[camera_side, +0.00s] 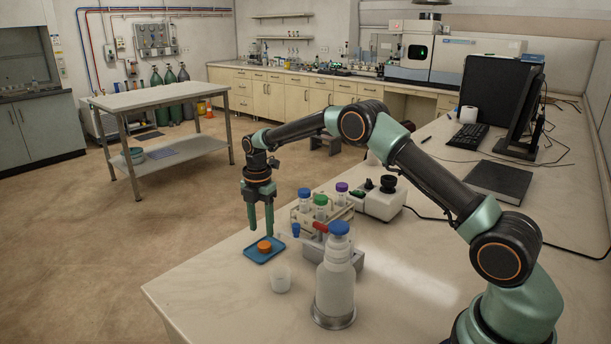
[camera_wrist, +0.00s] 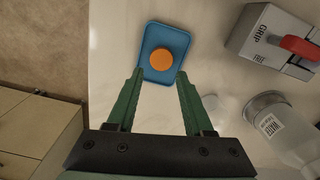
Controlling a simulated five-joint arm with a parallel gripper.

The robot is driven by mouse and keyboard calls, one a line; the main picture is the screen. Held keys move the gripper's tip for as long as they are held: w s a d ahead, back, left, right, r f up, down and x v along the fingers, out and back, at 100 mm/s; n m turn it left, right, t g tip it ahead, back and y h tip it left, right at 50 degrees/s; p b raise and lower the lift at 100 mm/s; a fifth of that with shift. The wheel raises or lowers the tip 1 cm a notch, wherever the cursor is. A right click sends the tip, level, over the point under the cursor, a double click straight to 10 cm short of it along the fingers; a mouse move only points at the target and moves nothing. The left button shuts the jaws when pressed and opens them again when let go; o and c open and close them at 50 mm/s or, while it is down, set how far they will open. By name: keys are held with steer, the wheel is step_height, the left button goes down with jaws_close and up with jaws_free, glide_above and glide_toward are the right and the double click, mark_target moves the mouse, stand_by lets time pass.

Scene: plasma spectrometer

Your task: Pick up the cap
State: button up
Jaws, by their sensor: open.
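The orange cap (camera_side: 264,247) lies on a small blue tray (camera_side: 253,256) near the left edge of the bench. In the wrist view the cap (camera_wrist: 162,58) sits near the middle of the tray (camera_wrist: 150,28), ahead of my fingertips. My gripper (camera_side: 261,235) is open and empty, pointing down with its green fingers close above the cap in the side view. In the wrist view the two fingers of my gripper (camera_wrist: 159,73) stand apart, with the cap just beyond the gap between their tips.
A rack of capped tubes (camera_side: 330,212) stands right of the tray, with a grey box (camera_side: 345,258) labelled GRIP in front. A blue-capped bottle (camera_side: 335,280) and a small clear cup (camera_side: 281,280) stand nearer the camera.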

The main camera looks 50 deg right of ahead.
mark_target(263, 245)
step_height(263, 245, down, 5)
steer(key=shift+s+f, duration=0.1)
stand_by(0.3)
jaws_close()
